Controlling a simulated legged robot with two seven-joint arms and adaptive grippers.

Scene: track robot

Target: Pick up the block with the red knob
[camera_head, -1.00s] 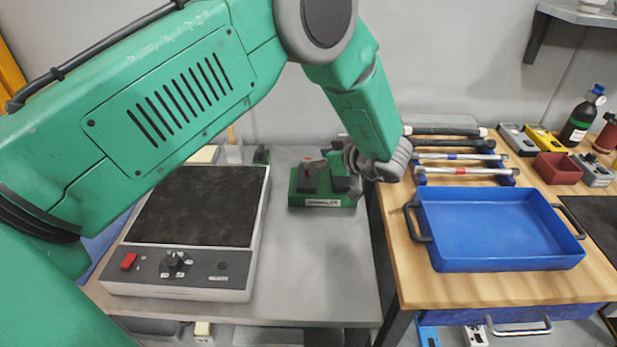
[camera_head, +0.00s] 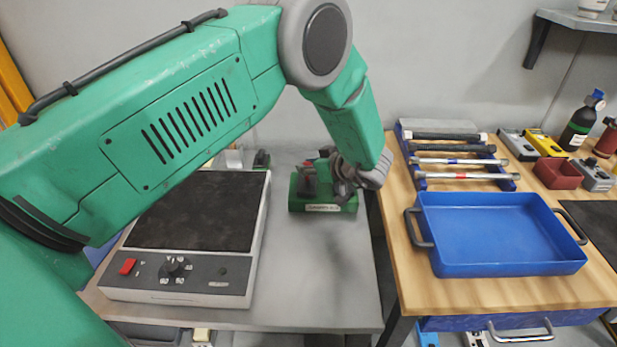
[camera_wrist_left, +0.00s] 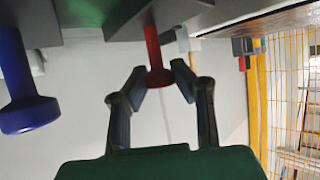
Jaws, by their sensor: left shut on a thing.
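A green holder (camera_head: 322,206) with a label on its front stands on the grey table, with small grey blocks on it. My left gripper (camera_wrist_left: 157,75) reaches over the holder from the right in the head view and hides part of it. In the left wrist view its fingers are closed on the red knob (camera_wrist_left: 153,45) of a grey block (camera_wrist_left: 128,22). A blue knob (camera_wrist_left: 25,95) stands on another grey block to the left there. In the head view the knobs are too small and hidden to tell the grip. My right gripper is out of view.
A hotplate-like device (camera_head: 188,290) with a black top fills the table's left side. To the right, a wooden bench holds a blue tray (camera_head: 500,268), a rack of hammers (camera_head: 455,160), a red bin (camera_head: 558,172) and a bottle (camera_head: 578,130). The grey table's front right is clear.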

